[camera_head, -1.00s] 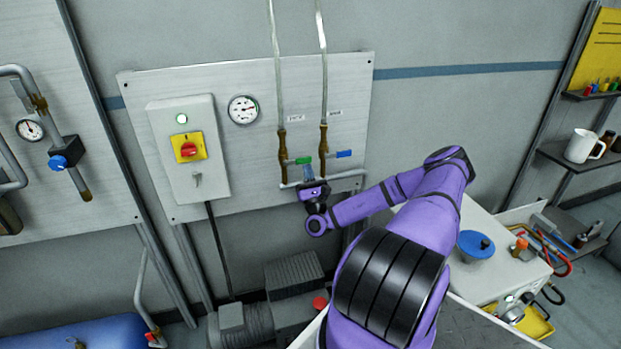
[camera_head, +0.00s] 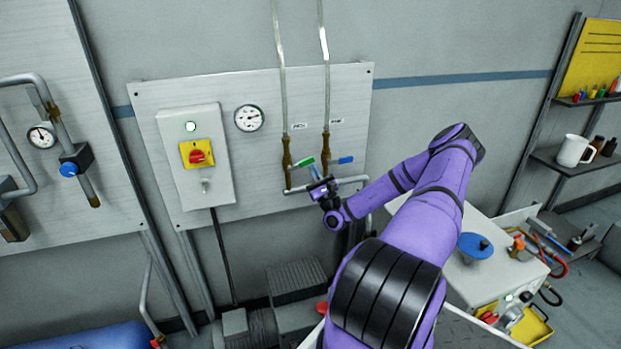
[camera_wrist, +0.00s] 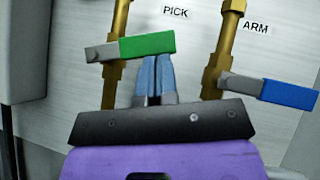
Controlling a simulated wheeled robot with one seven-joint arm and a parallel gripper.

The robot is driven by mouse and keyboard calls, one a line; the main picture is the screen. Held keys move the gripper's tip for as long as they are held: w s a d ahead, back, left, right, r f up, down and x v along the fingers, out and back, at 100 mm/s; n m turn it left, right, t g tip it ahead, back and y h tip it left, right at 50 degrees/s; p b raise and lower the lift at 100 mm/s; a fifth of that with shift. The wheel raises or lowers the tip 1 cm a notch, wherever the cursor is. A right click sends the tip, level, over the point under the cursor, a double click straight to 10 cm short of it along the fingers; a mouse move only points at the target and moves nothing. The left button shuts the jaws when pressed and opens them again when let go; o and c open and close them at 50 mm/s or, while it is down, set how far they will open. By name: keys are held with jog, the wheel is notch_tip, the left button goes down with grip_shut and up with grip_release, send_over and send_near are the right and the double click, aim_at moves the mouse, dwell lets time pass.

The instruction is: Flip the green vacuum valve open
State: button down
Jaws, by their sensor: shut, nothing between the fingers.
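The green valve lever (camera_head: 304,161) sits on the brass pipe fitting at left on the wall panel. In the wrist view the green lever (camera_wrist: 147,44), labelled PICK, points right and tilts slightly upward at its free end. My gripper (camera_head: 317,173) is shut and empty, just below the lever. In the wrist view its blue fingertips (camera_wrist: 155,62) meet the lever's lower edge and appear to touch it. The lever hides the very tips.
A blue lever (camera_head: 346,160) on the neighbouring pipe, labelled ARM, lies close to the right of my gripper. A horizontal pipe (camera_head: 297,190) runs below. A switch box (camera_head: 195,155) and a gauge (camera_head: 248,118) are left on the panel.

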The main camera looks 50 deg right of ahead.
notch_tip(320, 180, up, 3)
jog(key=n+y, duration=0.6)
jog(key=n, duration=0.1)
jog(key=shift+f+g, duration=0.15)
jog(key=shift+g, duration=0.25)
jog(key=n+y, duration=0.1)
jog(key=r+n+g+y, duration=0.1)
jog(key=n, duration=0.1)
jog(key=r+n+g+y, duration=0.1)
jog(key=n+y, duration=0.1)
jog(key=shift+w+a+r, duration=0.1)
jog(key=shift+w+a, duration=0.15)
jog(key=shift+a, duration=0.1)
jog(key=shift+w+a+r+n+g+y, duration=0.1)
jog(key=shift+w+a+r+n+g, duration=0.3)
jog(key=shift+n+g, duration=0.65)
jog(key=shift+w+a+r+n+g+y, duration=0.15)
jog(key=shift+a+r+n+g, duration=0.45)
jog(key=shift+n+g, duration=0.45)
jog(key=shift+w+a+r+n+g+y, duration=0.1)
jog(key=shift+w+a+r+n+g, duration=0.3)
jog(key=shift+n+g, duration=0.6)
jog(key=shift+s+r+n, duration=0.1)
jog(key=shift+r+n, duration=0.05)
jog(key=shift+n, duration=0.15)
send_near(311, 158)
jog(key=r, duration=0.1)
jog(key=s+r, duration=0.1)
jog(key=r, duration=0.1)
